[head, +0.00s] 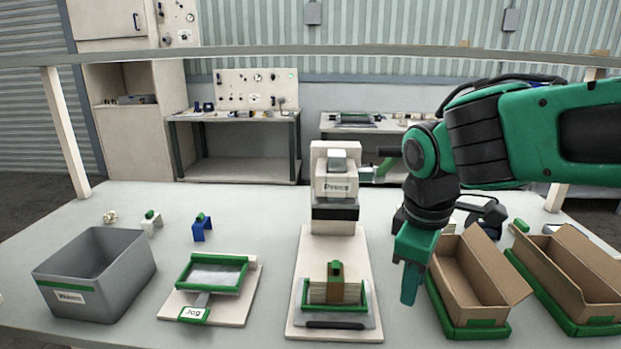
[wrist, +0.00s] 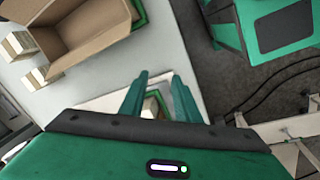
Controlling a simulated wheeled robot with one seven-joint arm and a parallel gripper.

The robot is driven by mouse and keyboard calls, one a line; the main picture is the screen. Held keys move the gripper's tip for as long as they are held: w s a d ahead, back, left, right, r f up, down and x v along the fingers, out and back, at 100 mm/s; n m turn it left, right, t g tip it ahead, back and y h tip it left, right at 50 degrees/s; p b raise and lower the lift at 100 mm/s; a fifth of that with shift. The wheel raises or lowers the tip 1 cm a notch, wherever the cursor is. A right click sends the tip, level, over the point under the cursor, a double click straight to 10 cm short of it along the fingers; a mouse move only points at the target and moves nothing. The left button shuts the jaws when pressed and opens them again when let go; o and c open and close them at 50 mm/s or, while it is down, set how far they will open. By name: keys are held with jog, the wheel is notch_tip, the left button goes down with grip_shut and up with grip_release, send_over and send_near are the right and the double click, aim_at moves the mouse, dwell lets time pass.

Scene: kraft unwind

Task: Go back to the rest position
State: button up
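My gripper (head: 411,280) hangs pointing down over the table, between the press base and the nearer cardboard box. In the wrist view its two green fingers (wrist: 160,80) stand apart with nothing held between them. The press (head: 336,190) stands at the table's middle. On its base a green-rimmed tray (head: 307,297) holds a pale stack with a brown band and a green-topped piece. Part of a brown and green item (wrist: 152,106) shows beyond the fingers in the wrist view. No marker of a rest position shows.
Right of my gripper are two open cardboard boxes (head: 473,280) (head: 575,272) in green trays. A grey bin (head: 92,270) and the Jog fixture (head: 212,280) stand left. Small parts (head: 202,230) lie behind them. A rail (head: 250,51) crosses above the table's back.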

jog(key=s+d+f+m+g, duration=0.1)
jog(key=s+d+f+m, duration=0.2)
jog(key=s+d+m, duration=0.4)
jog(key=s+d+f+m+y, duration=0.1)
jog(key=s+d+f+m, duration=0.2)
jog(key=s+d+m, duration=0.5)
jog(key=d+m, duration=0.2)
jog(key=d, duration=0.5)
jog(key=shift+d+f+g, duration=0.15)
jog(key=shift+d+g, duration=0.1)
jog(key=shift+g, duration=0.15)
jog(key=shift+w+f, duration=0.25)
jog(key=shift+w, duration=0.3)
